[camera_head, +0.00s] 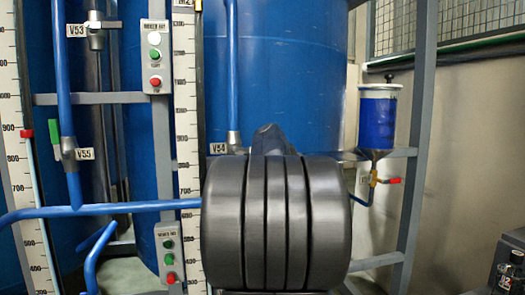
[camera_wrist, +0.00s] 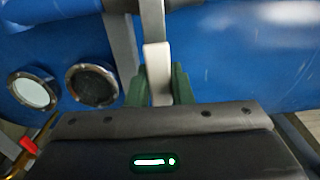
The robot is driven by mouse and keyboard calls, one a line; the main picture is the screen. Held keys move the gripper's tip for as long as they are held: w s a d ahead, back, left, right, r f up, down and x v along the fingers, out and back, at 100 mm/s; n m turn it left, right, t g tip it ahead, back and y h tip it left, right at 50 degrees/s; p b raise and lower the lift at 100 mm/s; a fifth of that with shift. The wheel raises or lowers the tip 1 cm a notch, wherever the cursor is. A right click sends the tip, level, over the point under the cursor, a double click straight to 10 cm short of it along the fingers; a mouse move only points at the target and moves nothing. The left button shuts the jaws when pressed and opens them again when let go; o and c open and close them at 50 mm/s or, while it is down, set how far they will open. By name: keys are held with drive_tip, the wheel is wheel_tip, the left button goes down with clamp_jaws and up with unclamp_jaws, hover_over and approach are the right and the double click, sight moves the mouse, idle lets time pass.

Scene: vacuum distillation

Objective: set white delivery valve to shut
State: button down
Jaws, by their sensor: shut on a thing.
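The white delivery valve handle (camera_wrist: 157,62) shows in the wrist view as a pale upright lever in front of a blue tank. My gripper (camera_wrist: 160,82) has its dark green fingers on both sides of this handle and is shut on it. The lever stands roughly upright in that picture. The valve body and its pipe joint cannot be made out. In the head view, my own dark arm covers the middle, and the gripper and the white handle are hidden behind it.
Blue tanks (camera_head: 275,60) stand behind a grey frame (camera_head: 418,130). Blue pipes (camera_head: 110,209) cross at left. Valve V55 (camera_head: 70,153) has a green handle. A blue-filled vessel (camera_head: 377,118) hangs at right above a red-handled valve (camera_head: 388,181). Two round ports (camera_wrist: 92,84) show beside the gripper.

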drive_tip(key=shift+f, duration=0.25)
drive_tip(key=c, duration=1.3)
unclamp_jaws()
drive_tip(key=shift+r, duration=0.1)
drive_tip(key=b+v, duration=0.1)
drive_tip(key=v, duration=1.2)
drive_tip(key=shift+s+d, duration=0.1)
drive_tip(key=shift+s, duration=0.3)
drive_tip(key=p+x, duration=0.1)
drive_tip(key=x, duration=1.3)
drive_tip(key=shift+s+r, duration=0.1)
